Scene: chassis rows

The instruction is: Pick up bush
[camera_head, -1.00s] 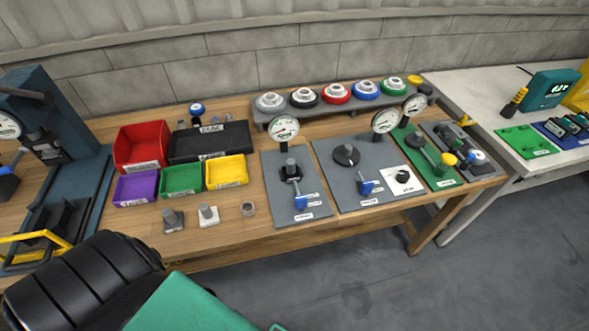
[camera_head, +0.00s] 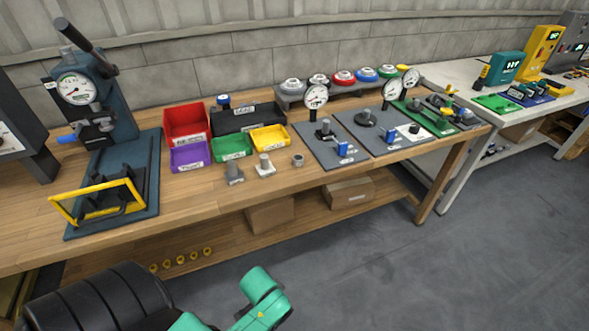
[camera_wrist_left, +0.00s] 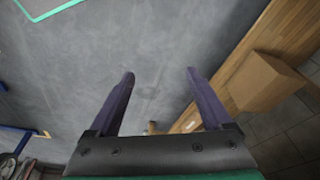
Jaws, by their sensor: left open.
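A small grey hollow ring (camera_head: 298,160), which looks like the bush, stands on the wooden bench near its front edge in the head view. To its left are two blocks with round posts, one white (camera_head: 265,165) and one dark grey (camera_head: 234,174). My left gripper (camera_wrist_left: 160,74) is open and empty in the left wrist view, with its two dark fingers apart over grey floor. It is away from the bush, which does not show in that view. Neither gripper shows in the head view; only a green arm link of mine shows at the bottom.
Red (camera_head: 186,123), purple (camera_head: 188,156), green (camera_head: 231,147) and yellow (camera_head: 270,138) bins stand behind the blocks. A press (camera_head: 97,100) with a yellow frame (camera_head: 95,200) is at left. Gauge plates (camera_head: 327,152) are at right. A cardboard box (camera_head: 270,215) sits on the lower shelf.

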